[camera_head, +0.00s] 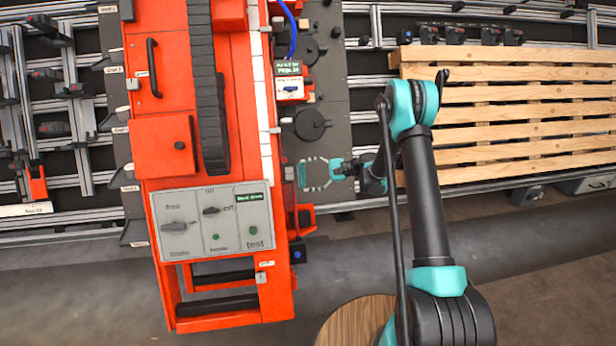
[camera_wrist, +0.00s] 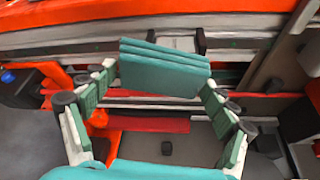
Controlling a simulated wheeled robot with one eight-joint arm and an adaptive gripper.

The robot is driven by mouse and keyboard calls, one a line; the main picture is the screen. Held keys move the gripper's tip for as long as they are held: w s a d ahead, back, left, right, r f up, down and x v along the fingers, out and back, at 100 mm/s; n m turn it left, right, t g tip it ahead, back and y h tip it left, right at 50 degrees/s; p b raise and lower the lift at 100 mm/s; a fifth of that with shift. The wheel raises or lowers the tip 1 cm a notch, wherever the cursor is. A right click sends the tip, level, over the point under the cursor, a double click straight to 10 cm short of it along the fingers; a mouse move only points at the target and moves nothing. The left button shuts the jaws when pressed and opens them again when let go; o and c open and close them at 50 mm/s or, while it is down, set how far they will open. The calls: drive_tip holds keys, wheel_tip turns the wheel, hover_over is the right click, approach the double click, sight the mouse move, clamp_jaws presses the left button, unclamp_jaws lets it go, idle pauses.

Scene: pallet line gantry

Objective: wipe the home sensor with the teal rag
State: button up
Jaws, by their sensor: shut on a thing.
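The teal rag (camera_wrist: 165,70) is a folded pad across the middle of the wrist view. My gripper (camera_wrist: 160,84) is shut on it, with a finger at each end. In the head view my gripper (camera_head: 312,174) reaches left to the right side of the orange gantry, and the rag (camera_head: 302,174) shows small at its tips. A small grey and black block (camera_wrist: 176,41) on the rail lies just behind the rag's upper edge in the wrist view. It may be the home sensor, but I read no label. The rag hides its lower part, and I cannot tell whether they touch.
The orange gantry (camera_head: 163,100) carries a grey switch panel (camera_head: 212,222) at its front. A labelled box with a blue switch (camera_head: 290,88) sits above my gripper. A wooden pallet (camera_head: 510,100) stands at right. A round wooden top (camera_head: 352,325) is below my arm. Grey floor is clear at lower right.

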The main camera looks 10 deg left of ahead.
drive_tip(key=shift+s+a, duration=0.2)
drive_tip(key=shift+a, duration=0.4)
drive_tip(key=shift+w, duration=0.15)
drive_tip(key=w, duration=0.2)
drive_tip(key=w+a, duration=0.1)
drive_tip(key=w, duration=0.2)
drive_tip(key=shift+w+a, duration=0.3)
drive_tip(key=shift+w, duration=0.1)
idle(0.3)
drive_tip(key=shift+s, duration=0.1)
drive_tip(key=shift+s+d, duration=0.25)
drive_tip(key=shift+s, duration=0.75)
drive_tip(key=shift+s+d, duration=0.25)
drive_tip(key=shift+s, duration=0.75)
drive_tip(key=shift+s+d, duration=0.25)
drive_tip(key=shift+s, duration=0.75)
drive_tip(key=w+d, duration=0.1)
drive_tip(key=d, duration=0.5)
drive_tip(key=shift+w, duration=0.4)
